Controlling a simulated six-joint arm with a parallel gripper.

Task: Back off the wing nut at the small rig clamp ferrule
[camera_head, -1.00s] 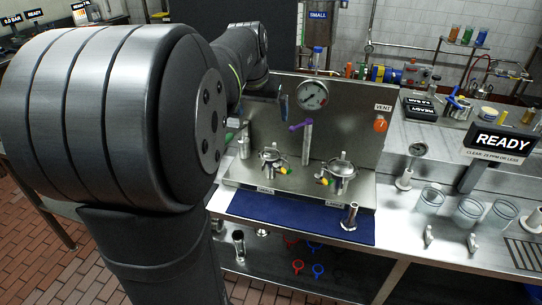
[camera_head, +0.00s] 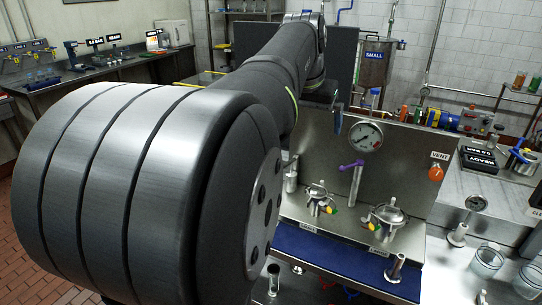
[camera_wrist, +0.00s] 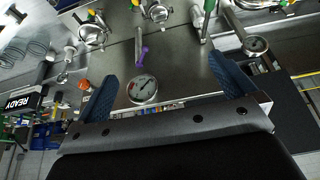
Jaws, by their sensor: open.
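The small rig (camera_head: 319,197), a lidded steel vessel with a clamp, stands on the left of the steel stand. Yellow and green parts show at its side, but I cannot make out which is the wing nut. It also shows at the top edge of the wrist view (camera_wrist: 157,12), partly cut off. My gripper (camera_wrist: 163,68) is open and empty, its two blue fingers wide apart in front of the steel back panel. It is clear of the small rig. In the head view my arm hides most of the gripper.
The large rig (camera_head: 386,218) stands right of the small one. A purple-handled valve (camera_head: 352,166) and a pressure gauge (camera_head: 366,137) are on the panel behind. An orange vent knob (camera_head: 436,173) is at the right.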

